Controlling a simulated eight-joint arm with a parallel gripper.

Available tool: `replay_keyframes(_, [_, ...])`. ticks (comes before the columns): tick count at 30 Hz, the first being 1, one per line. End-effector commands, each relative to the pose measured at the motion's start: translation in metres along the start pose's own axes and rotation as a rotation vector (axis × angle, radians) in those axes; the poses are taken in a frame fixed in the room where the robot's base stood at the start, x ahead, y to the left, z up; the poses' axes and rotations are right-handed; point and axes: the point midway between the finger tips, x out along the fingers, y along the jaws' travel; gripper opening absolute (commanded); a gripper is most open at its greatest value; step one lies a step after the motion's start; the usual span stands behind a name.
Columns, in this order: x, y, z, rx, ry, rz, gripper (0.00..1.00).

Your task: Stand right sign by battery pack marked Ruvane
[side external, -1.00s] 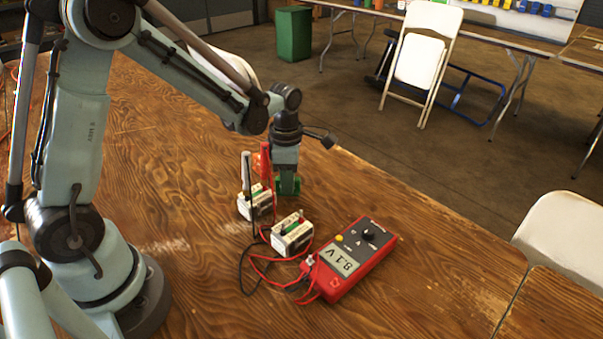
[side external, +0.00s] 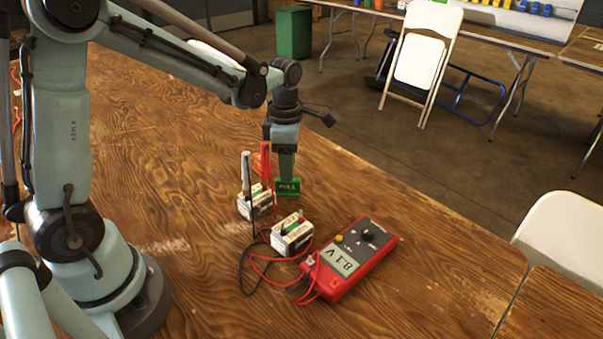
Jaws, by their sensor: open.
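Two white battery packs stand on the wooden table. The far pack (side external: 250,207) has a black and a red probe (side external: 265,162) standing at its top. The near pack (side external: 292,240) has terminals on top. Any name on either pack is too small to read. A green sign (side external: 288,187) with small lettering, possibly "FULL", is upright just right of the far pack. My gripper (side external: 287,176) points down directly above the green sign, its fingers at the sign's top edge. It is open. An orange thing (side external: 257,168), perhaps another sign, is partly hidden behind the probes.
Red and black leads (side external: 252,272) loop across the table in front of the packs. The table is clear to the right of the green sign and at the back left.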

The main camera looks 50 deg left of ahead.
Motion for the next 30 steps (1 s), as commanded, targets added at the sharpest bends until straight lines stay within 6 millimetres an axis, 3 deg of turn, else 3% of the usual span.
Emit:
replay_keyframes(6, [-0.038, 0.0, 0.0, 0.0, 0.0, 0.0, 0.46])
replay_keyframes(12, [-0.062, 0.0, 0.0, 0.0, 0.0, 0.0, 0.46])
replay_keyframes(18, [-0.072, 0.0, 0.0, 0.0, 0.0, 0.0, 0.46])
replay_keyframes(30, [-0.071, 0.0, 0.0, 0.0, 0.0, 0.0, 0.46])
